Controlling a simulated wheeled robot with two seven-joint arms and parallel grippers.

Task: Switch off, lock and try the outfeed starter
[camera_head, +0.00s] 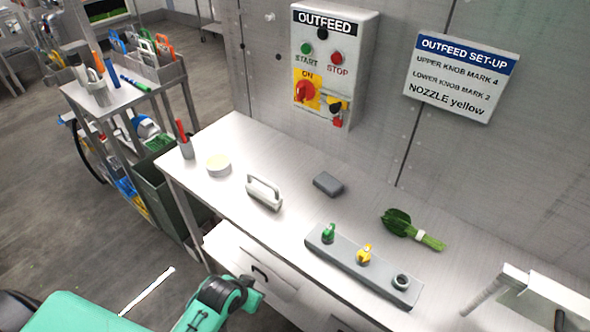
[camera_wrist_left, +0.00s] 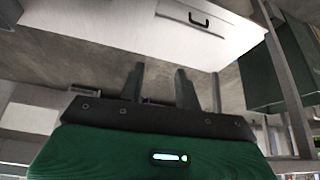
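The outfeed starter (camera_head: 333,62) is a grey box on the wall with a green START button (camera_head: 307,48) and a red STOP button (camera_head: 339,57). Its red rotary switch (camera_head: 306,92) sits on a yellow plate under the word ON. Small black, yellow and red parts (camera_head: 337,112) are at the box's lower right; I cannot tell whether one is a lock. My left arm shows low in the head view, below the bench front and far from the starter. In the left wrist view my left gripper (camera_wrist_left: 160,74) has its fingers apart and empty. My right gripper is not seen.
The steel bench (camera_head: 290,225) bears a grey handled block (camera_head: 264,193), a dark block (camera_head: 328,184), a round tub (camera_head: 218,165), a rail with coloured knobs (camera_head: 364,265) and greens (camera_head: 411,229). A set-up sign (camera_head: 461,77) hangs right. A tool cart (camera_head: 125,92) stands left.

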